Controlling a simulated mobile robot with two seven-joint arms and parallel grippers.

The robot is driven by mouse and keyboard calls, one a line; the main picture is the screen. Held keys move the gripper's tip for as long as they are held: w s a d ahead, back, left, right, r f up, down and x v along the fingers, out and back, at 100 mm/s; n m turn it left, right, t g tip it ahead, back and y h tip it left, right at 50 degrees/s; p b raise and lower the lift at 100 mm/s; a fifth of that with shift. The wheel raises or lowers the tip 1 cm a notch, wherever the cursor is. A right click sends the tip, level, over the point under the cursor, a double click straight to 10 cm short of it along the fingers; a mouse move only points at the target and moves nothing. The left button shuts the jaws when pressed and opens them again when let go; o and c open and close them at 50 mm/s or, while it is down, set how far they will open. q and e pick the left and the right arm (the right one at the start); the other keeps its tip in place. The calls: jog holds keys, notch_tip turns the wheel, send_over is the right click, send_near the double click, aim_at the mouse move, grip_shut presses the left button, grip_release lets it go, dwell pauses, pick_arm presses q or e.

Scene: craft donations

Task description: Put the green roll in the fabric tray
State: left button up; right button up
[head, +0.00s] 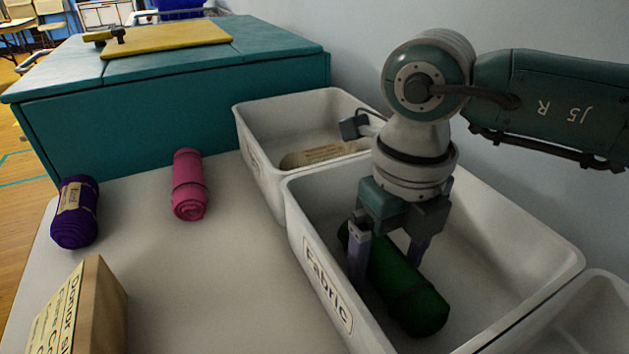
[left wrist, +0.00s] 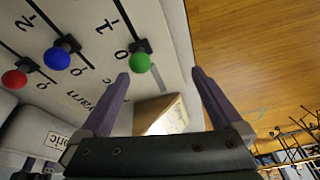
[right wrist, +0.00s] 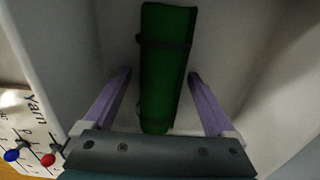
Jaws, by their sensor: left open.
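The green roll (head: 408,293) lies slantwise on the floor of the white fabric tray (head: 325,287), which has a Fabric label on its side. My right gripper (head: 387,271) points down inside this tray, its fingers on either side of the roll. In the right wrist view the roll (right wrist: 167,60) shows between the spread fingers, with a gap on each side, so the gripper (right wrist: 158,73) is open. My left gripper (left wrist: 160,74) shows only in its own wrist view, open and with nothing between its fingers.
A second white tray (head: 262,128) behind holds a beige roll (head: 318,155). A teal box (head: 180,110) stands at the back.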

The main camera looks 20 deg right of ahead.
aim_at(390, 254)
jog(key=shift+o, duration=0.3)
pick_arm(q)
jog(key=shift+r, duration=0.2)
pick_arm(e)
jog(key=shift+r, duration=0.25)
pick_arm(q)
notch_tip(390, 254, up, 2)
jog(key=p, duration=0.2)
jog(key=shift+d+r+p, duration=0.1)
jog(key=shift+p, duration=0.2)
pick_arm(e)
notch_tip(390, 254, up, 12)
jog(key=shift+f, duration=0.1)
